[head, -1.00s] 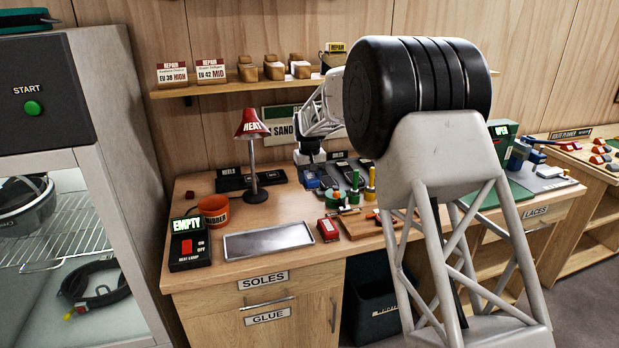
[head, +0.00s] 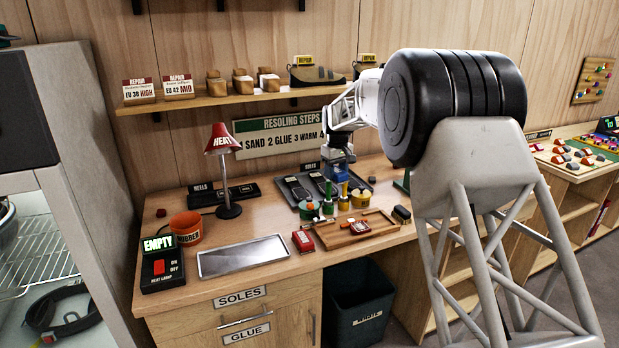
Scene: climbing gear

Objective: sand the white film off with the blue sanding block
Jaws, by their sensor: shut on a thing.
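My gripper (head: 338,156) is over the back of the workbench, by the tray of soles. It is shut on a blue block (head: 336,172), which looks like the sanding block. The block seems to be held above the tray, though its underside and any contact are too small to tell. The dark soles (head: 296,187) lie in a grey tray, partly hidden by my gripper and the pots. I cannot make out the white film on anything in this view.
Green and yellow pots (head: 308,207) with upright handles stand just in front. A wooden tray (head: 352,236), a red box (head: 302,240) and a metal tray (head: 243,256) lie nearer. The red heat lamp (head: 222,140) stands left; a shelf (head: 220,104) runs above.

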